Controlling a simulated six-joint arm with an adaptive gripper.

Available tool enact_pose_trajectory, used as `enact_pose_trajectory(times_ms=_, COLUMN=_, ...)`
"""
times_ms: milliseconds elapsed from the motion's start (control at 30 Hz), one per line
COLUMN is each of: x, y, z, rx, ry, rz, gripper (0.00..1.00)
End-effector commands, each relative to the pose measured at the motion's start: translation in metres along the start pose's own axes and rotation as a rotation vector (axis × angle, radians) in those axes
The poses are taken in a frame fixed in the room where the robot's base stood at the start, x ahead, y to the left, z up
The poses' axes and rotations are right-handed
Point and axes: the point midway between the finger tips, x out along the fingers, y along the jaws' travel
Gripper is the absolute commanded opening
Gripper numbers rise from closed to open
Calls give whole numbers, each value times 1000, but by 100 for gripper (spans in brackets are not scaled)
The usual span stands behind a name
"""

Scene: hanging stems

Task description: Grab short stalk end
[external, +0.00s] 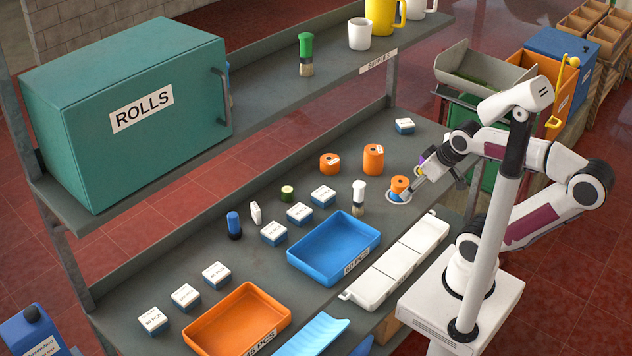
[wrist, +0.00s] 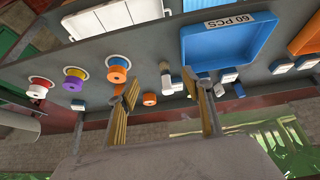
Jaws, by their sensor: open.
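No stalk can be made out in either view. My gripper (external: 422,172) is above the right end of the grey bench, close to an orange roll (external: 399,184) on a round blue-and-white base. In the wrist view my gripper (wrist: 164,92) has its two fingers wide apart, with nothing held between them.
A blue tray (external: 334,250), an orange tray (external: 238,325) and a white divided tray (external: 398,262) stand on the bench. Two orange rolls (external: 373,158) (external: 330,163) and several small labelled boxes (external: 299,212) stand behind. An upper shelf (external: 270,98) holds a teal cabinet (external: 125,110).

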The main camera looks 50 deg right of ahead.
Motion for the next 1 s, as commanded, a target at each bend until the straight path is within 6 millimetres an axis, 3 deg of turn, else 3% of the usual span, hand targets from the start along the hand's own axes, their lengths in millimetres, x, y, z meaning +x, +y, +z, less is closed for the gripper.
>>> enact_pose_trajectory(times_ms=167, x=7, y=17, z=-31, rx=-6, ry=46, rz=56, gripper=50)
enact_pose_trajectory(times_ms=600, x=33, y=65, z=-151, rx=-86, ry=244, rz=207, gripper=50)
enact_pose_trajectory(times_ms=1000, x=69, y=80, z=-250, rx=-217, ry=414, rz=235, gripper=50)
